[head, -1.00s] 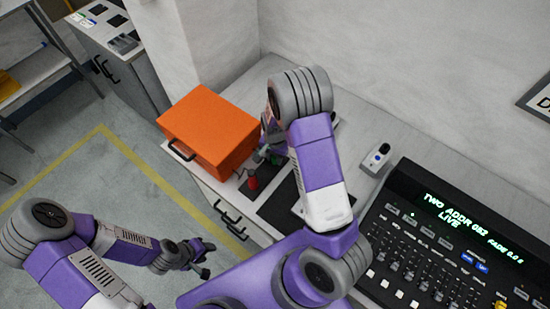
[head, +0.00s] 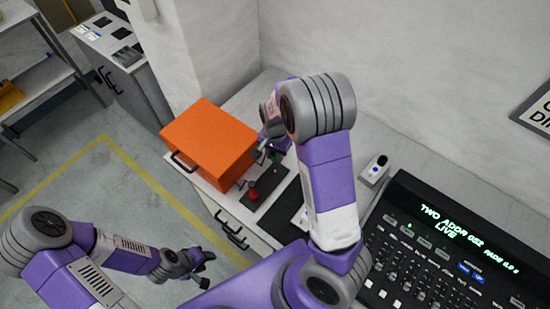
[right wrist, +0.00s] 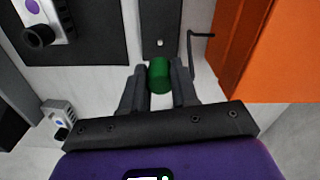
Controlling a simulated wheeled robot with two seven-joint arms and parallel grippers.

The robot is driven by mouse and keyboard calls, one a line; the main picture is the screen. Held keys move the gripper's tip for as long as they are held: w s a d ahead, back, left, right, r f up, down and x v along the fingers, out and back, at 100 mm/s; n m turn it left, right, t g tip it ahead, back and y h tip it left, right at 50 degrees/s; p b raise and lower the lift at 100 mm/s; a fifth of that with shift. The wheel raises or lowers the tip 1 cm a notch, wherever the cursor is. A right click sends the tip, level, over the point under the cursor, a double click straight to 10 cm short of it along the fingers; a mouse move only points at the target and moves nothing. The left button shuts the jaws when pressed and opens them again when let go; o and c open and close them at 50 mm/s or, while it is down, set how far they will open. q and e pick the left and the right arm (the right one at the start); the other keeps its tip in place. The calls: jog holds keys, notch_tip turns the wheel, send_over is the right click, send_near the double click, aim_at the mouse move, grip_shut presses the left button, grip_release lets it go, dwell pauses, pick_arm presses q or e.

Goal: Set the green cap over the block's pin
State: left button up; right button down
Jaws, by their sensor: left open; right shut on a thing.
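The green cap (right wrist: 159,76) is a short green cylinder between the fingers of my right gripper (right wrist: 157,84), which is shut on it. In the head view, the green cap (head: 275,156) shows small below my right gripper (head: 268,148), partly hidden by the arm, above the counter beside the orange box. A dark block (head: 270,186) lies below it and bears a red piece (head: 253,194). In the right wrist view a dark strip with a small pale spot (right wrist: 160,43) lies beyond the cap; I cannot tell whether this is the pin. My left gripper (head: 206,267) is open and empty, over the floor.
The orange box (head: 209,143) stands close left of my right gripper. A bent metal rod (right wrist: 200,36) shows near the fingers. A lighting console (head: 430,250) and a small pale device (head: 376,169) are at right. The wall is behind.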

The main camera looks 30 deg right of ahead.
jog(key=shift+r+p, duration=1.35)
jog(key=shift+r, duration=0.15)
